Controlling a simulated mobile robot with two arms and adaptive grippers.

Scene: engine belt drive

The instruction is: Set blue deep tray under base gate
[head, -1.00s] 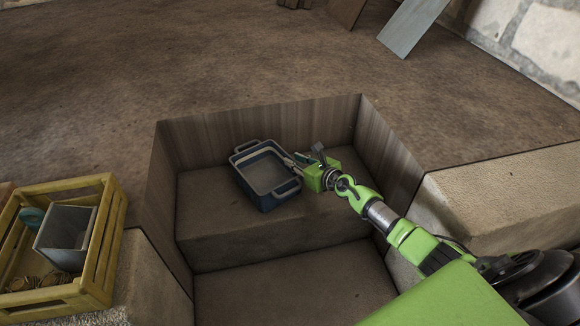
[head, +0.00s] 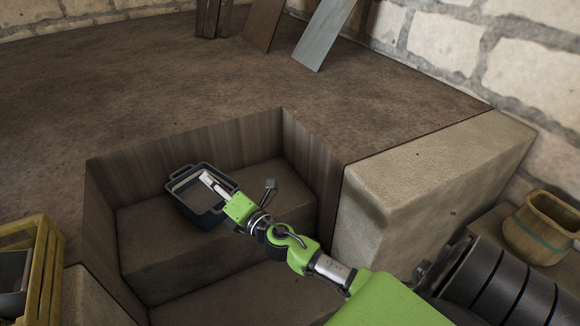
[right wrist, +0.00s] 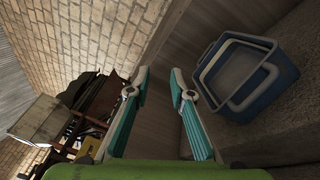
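The blue deep tray (head: 187,206) is rectangular with a handle at each end and a pale inside. It rests on a stone step inside the wood-sided recess. My right gripper (head: 206,179) reaches in from the lower right, and its fingertips overlap the tray's inside in the head view. In the right wrist view, its two fingers (right wrist: 160,86) stand apart with nothing between them. The tray (right wrist: 243,82) shows there to the right of the fingers, apart from them. I cannot pick out the base gate. My left gripper is not in view.
Wooden walls (head: 313,172) and a raised stone block (head: 425,185) bound the recess. A yellow crate (head: 47,270) stands at the left edge, and a tan pot (head: 540,228) at the right. Boards (head: 325,35) lean at the back. The floor behind the recess is clear.

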